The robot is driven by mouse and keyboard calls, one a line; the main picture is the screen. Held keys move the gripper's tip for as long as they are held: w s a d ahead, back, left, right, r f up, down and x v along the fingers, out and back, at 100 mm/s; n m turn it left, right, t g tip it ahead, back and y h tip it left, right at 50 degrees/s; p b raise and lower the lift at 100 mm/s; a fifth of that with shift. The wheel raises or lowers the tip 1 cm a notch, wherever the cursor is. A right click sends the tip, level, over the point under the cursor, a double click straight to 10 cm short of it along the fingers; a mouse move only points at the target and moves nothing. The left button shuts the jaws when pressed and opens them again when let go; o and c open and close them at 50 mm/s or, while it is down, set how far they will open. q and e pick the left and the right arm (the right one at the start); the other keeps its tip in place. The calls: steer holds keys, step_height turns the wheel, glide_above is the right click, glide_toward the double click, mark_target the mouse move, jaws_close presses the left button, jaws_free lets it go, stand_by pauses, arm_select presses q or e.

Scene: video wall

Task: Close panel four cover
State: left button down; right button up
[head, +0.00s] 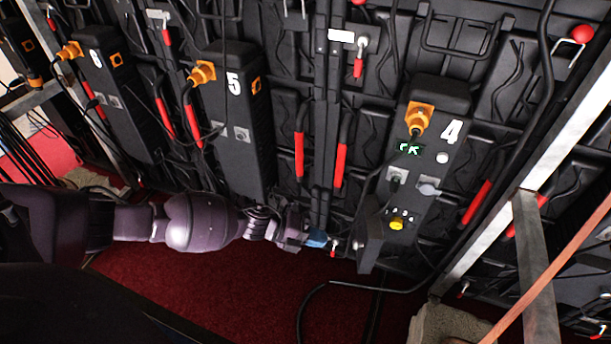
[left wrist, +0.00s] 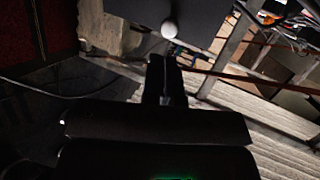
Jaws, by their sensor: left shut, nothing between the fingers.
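Panel four's control box (head: 432,165), marked with a white 4, hangs on the right side of the video wall. It has an orange plug, a lit green OK display (head: 410,149) and a yellow knob (head: 397,223) near its bottom. Its small dark cover (head: 369,232) stands open, swung out to the left of the yellow knob. My left gripper (head: 325,241) is left of the cover, apart from it, shut and empty. In the left wrist view its closed fingers (left wrist: 165,70) point toward a dark plate with a white ball (left wrist: 170,28), probably the cover. My right gripper is not seen.
Box five (head: 235,130) and another box (head: 118,100) hang to the left. Red-handled latches (head: 341,165) and black cables surround them. A metal frame (head: 535,180) stands on the right, above a concrete block (head: 440,323). Red carpet (head: 210,295) lies below.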

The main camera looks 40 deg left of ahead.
mark_target(362, 236)
arm_select(q)
steer(key=r+b+x, duration=0.1)
steer(key=x, duration=0.5)
steer(key=shift+w+d, duration=0.25)
steer(key=shift+d, duration=0.1)
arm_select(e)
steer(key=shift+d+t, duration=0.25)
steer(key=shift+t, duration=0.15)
arm_select(q)
steer(key=shift+d, duration=0.15)
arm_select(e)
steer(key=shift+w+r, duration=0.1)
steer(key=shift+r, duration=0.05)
